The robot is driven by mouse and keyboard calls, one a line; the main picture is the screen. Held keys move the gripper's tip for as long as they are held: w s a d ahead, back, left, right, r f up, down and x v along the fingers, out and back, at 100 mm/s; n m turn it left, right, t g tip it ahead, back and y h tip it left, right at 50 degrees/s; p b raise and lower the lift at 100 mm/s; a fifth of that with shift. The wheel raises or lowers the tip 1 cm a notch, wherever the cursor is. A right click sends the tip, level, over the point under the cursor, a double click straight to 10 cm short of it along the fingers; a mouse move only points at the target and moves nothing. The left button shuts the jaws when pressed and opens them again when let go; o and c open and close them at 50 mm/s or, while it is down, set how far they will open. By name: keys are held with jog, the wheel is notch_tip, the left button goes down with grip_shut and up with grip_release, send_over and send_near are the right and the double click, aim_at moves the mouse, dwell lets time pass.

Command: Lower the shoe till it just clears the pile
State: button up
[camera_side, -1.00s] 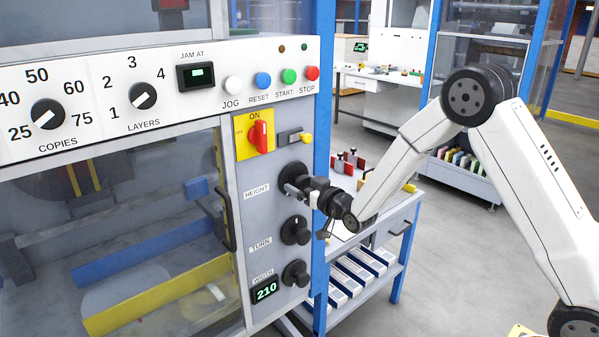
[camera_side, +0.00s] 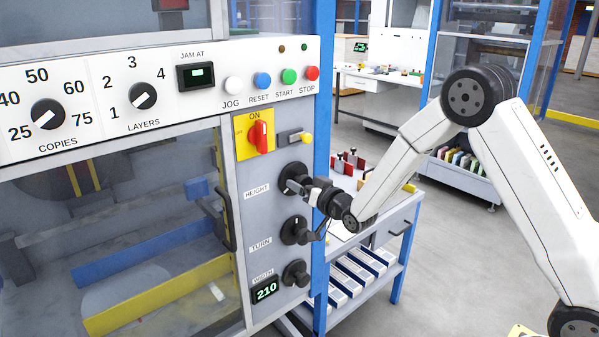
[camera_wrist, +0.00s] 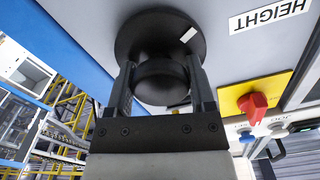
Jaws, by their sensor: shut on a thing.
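The HEIGHT knob (camera_side: 289,176) is a black round knob on the grey side panel of the machine. My gripper (camera_side: 300,187) is at it, with its fingers closed around it. In the wrist view, the two fingers of my gripper (camera_wrist: 160,88) press on either side of the knob's black grip (camera_wrist: 158,78), and a white mark shows on its disc. Behind the glass door, a dark rounded part with yellow and red stripes (camera_side: 84,178) shows dimly. I cannot tell which part is the shoe, and no pile can be made out clearly.
The TURN knob (camera_side: 294,230) and WIDTH knob (camera_side: 295,273) sit below, with a display reading 210 (camera_side: 265,290). A red switch on a yellow plate (camera_side: 255,134) is above left. A blue post (camera_side: 323,110) and a cart (camera_side: 395,225) stand to the right.

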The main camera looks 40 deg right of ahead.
jog(key=m, duration=0.5)
jog(key=shift+m, duration=0.3)
dwell(0.4)
jog(key=o, duration=1.2)
jog(key=shift+s, duration=3.9)
